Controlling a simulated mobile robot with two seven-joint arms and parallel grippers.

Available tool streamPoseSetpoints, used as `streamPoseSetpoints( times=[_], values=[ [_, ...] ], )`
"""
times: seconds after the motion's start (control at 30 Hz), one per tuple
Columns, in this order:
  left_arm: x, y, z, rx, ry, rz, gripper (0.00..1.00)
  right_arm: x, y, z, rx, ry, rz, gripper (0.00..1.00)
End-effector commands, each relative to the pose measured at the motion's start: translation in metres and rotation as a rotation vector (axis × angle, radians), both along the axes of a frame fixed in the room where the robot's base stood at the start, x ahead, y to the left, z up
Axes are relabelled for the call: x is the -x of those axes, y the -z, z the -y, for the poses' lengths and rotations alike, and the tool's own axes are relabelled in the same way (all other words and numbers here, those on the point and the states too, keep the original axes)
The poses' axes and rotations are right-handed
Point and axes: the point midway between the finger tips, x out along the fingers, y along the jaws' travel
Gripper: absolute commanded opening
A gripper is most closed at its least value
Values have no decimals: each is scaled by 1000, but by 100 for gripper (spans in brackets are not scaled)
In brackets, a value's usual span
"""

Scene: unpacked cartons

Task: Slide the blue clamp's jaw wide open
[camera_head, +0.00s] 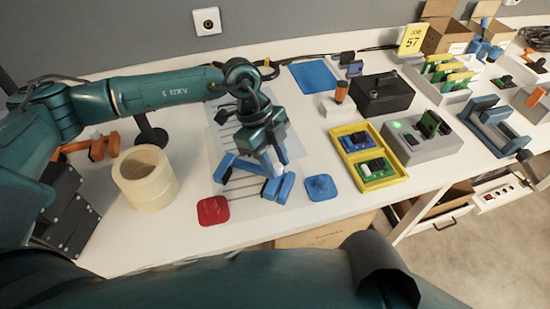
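The blue clamp (249,169) lies on a pale sheet marked with dark lines, near the middle of the white table. One blue end is at its upper left and a blue block is at its lower right, with a bar between them. My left gripper (275,165) points down over the clamp's right part, close to the block. The fingers overlap the clamp in this view, so I cannot tell whether they touch or grip it. My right gripper is not in view.
A red pad (213,210) and a blue pad (320,187) lie near the front edge. A tape roll (146,179) stands left of the clamp. A yellow tray (347,158) and a grey box with a green light (428,148) stand to the right.

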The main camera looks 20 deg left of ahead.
Motion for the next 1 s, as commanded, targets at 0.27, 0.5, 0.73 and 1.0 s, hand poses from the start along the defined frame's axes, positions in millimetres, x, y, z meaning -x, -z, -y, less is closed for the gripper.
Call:
streamPoseSetpoints(
  times=[0.27, 0.5, 0.73, 1.0],
  values=[
    [0, 0, 0, 0, 0, 0, 41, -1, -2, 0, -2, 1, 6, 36],
    [-3, -13, -5, 0, -1, 3, 41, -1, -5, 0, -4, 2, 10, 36],
    [-8, -57, -22, 1, -1, 5, 41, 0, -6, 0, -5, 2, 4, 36],
    [-14, -105, -41, 1, -1, 3, 41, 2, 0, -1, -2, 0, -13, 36]
  ],
)
